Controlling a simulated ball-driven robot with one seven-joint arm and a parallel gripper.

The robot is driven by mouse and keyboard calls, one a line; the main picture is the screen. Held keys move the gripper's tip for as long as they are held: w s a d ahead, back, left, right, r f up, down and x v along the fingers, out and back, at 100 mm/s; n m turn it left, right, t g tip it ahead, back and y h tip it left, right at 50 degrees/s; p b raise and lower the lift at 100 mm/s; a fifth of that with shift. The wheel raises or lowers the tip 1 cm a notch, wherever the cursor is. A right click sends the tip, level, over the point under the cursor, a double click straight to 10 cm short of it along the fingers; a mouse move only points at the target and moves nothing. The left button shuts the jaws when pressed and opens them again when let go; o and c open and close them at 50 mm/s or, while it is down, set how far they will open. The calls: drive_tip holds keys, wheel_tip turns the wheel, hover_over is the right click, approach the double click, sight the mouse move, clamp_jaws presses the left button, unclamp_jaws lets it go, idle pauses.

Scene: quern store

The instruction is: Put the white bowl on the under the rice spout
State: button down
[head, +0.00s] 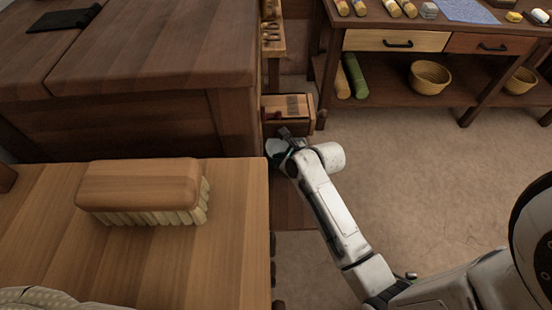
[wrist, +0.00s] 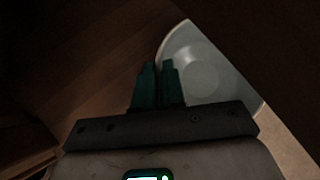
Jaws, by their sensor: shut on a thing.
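The white bowl (wrist: 205,72) shows in the wrist view, round and pale, just beyond my fingertips, its right side cut off by a dark edge. My gripper (wrist: 158,68) has its two green fingers close together, shut on the bowl's near left rim. In the head view my gripper (head: 280,143) is low beside the dark wooden chest, in front of a small wooden box (head: 288,108). The bowl cannot be made out there. I cannot clearly identify the rice spout in either view.
A wooden brush (head: 140,185) lies on the light wooden top (head: 60,240) at the left. The large dark chest (head: 150,50) stands behind it. A bench (head: 450,40) with drawers and baskets stands at the back right. The floor (head: 400,170) in between is open.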

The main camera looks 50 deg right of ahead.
drive_tip(key=shift+w, duration=0.1)
drive_tip(key=c, duration=1.2)
unclamp_jaws()
drive_tip(key=shift+f, duration=0.1)
drive_tip(key=d+p+v, duration=0.1)
drive_tip(key=p+v, duration=0.3)
drive_tip(key=v, duration=0.8)
drive_tip(key=s+a+n+g, duration=0.4)
drive_tip(key=s+a+n, duration=0.2)
drive_tip(key=n, duration=1.1)
drive_tip(key=s+a+n+g, duration=0.4)
drive_tip(key=a+n, duration=0.3)
drive_tip(key=n, duration=1)
drive_tip(key=shift+s+a+f+y, duration=0.15)
drive_tip(key=shift+s+f+y, duration=0.25)
drive_tip(key=shift+s, duration=0.45)
